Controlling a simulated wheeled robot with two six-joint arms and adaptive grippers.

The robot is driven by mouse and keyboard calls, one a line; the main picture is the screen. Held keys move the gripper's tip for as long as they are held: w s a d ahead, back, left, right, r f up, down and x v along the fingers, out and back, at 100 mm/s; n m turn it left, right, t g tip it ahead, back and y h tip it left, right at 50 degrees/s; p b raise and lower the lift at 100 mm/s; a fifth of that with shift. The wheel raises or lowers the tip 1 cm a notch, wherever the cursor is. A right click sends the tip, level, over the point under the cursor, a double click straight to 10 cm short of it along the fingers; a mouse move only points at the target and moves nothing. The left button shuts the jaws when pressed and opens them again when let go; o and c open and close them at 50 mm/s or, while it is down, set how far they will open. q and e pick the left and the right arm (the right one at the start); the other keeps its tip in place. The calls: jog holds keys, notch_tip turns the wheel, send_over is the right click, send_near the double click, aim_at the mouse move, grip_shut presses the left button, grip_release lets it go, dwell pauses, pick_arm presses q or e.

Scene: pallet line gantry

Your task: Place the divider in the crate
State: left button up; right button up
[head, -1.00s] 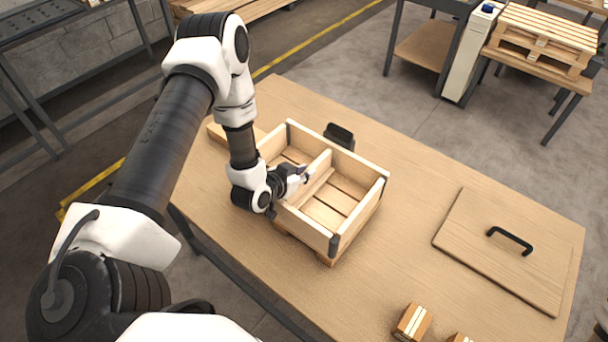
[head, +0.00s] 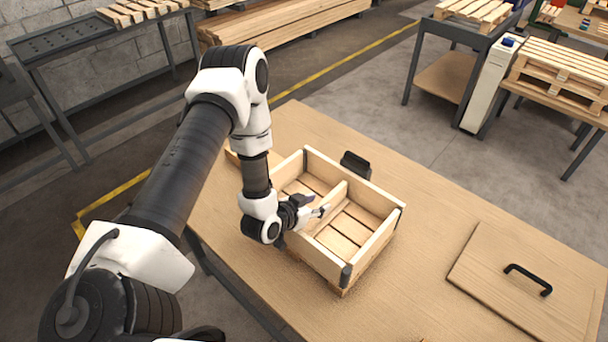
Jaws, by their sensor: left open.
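The wooden crate (head: 374,247) stands on the table, open at the top, with slatted floor and dark corner brackets. The divider (head: 337,195), a thin wooden board, stands upright across the inside of the crate and splits it into two compartments. Its near end is partly hidden by my left gripper. My left gripper (head: 322,211) is open, with its fingertips over the crate at the divider's near part. I cannot tell whether the fingers touch the board. My right gripper is not in view.
A flat wooden panel (head: 500,270) with a black handle (head: 528,279) lies on the table at right. A small black object (head: 356,164) is just behind the crate. A wooden piece (head: 232,157) lies partly behind my left arm. The table between crate and panel is clear.

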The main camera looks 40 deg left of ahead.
pick_arm(q)
jog(key=v, duration=1)
jog(key=shift+s+r, duration=0.1)
jog(key=shift+s, duration=0.1)
